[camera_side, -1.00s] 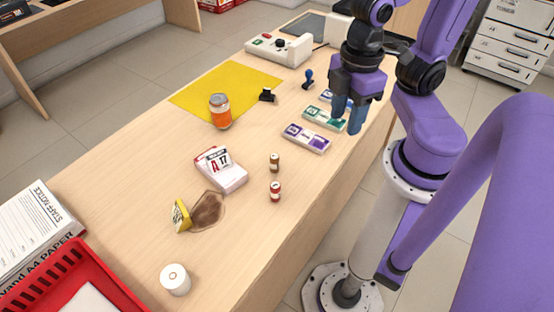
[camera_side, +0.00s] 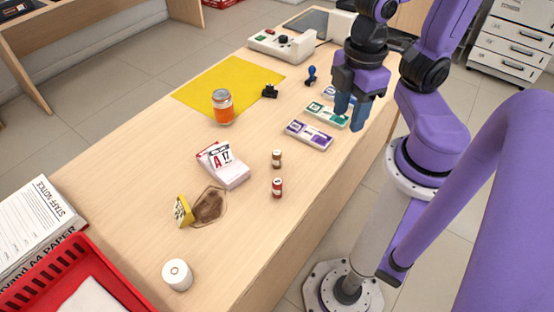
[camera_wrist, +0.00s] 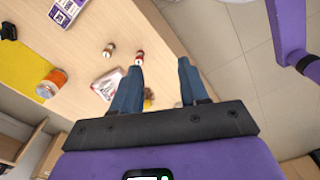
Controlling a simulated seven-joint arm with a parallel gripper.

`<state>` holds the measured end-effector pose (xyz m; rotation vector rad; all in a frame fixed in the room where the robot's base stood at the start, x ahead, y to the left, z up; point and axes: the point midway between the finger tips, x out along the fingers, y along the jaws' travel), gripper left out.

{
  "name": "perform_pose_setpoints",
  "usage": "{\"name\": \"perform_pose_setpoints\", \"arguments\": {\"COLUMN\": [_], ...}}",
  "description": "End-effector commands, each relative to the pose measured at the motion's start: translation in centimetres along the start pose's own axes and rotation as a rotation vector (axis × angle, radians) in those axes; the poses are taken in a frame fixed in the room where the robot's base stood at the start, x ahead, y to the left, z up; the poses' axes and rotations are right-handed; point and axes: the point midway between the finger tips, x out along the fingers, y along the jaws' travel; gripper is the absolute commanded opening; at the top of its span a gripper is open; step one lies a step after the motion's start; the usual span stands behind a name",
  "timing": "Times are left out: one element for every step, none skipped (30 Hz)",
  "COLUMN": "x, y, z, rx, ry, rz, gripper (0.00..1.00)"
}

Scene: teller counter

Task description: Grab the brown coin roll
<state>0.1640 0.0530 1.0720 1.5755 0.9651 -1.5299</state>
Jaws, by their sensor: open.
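The brown coin roll (camera_side: 277,159) stands upright on the counter, just behind a red coin roll (camera_side: 277,187) in the side view. In the wrist view the brown roll (camera_wrist: 109,50) is left of the red roll (camera_wrist: 139,58), which sits close to one fingertip. My gripper (camera_side: 350,112) is open and empty, above the far right part of the counter near the banknote bundles. Its two blue fingers also show in the wrist view (camera_wrist: 161,64). The brown roll is not between them.
Banknote bundles (camera_side: 308,135) lie between the rolls and my gripper. An orange jar (camera_side: 222,107) stands by a yellow mat (camera_side: 205,92). A white roll (camera_side: 177,274) and red tray (camera_side: 107,264) are nearer the front. Counter around the rolls is clear.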

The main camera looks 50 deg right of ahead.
Motion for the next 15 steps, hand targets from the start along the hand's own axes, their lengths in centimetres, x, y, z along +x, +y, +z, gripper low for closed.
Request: {"name": "perform_pose_setpoints", "arguments": {"x": [0.0, 0.0, 0.0, 0.0, 0.0, 0.0, 0.0, 0.0, 0.0, 0.0, 0.1, 0.3, 0.5, 0.7, 1.1], "y": [0.0, 0.0, 0.0, 0.0, 0.0, 0.0, 0.0, 0.0, 0.0, 0.0, 0.1, 0.2, 0.3, 0.5, 0.7], "z": [0.0, 0.0, 0.0, 0.0, 0.0, 0.0, 0.0, 0.0, 0.0, 0.0, 0.0, 0.0, 0.1, 0.1, 0.1], "rx": [0.0, 0.0, 0.0, 0.0, 0.0, 0.0, 0.0, 0.0, 0.0, -0.001, -0.003, -0.009, -0.016, -0.025, -0.041], "ry": [0.0, 0.0, 0.0, 0.0, 0.0, 0.0, 0.0, 0.0, 0.0, -0.003, -0.008, -0.02, -0.033, -0.049, -0.077], "rz": [0.0, 0.0, 0.0, 0.0, 0.0, 0.0, 0.0, 0.0, 0.0, 0.002, 0.005, 0.012, 0.02, 0.033, 0.052], "gripper": [0.54, 0.57, 0.57, 0.57, 0.57, 0.57, 0.57, 0.57, 0.57, 0.57, 0.57, 0.57, 0.57, 0.57, 0.57]}}
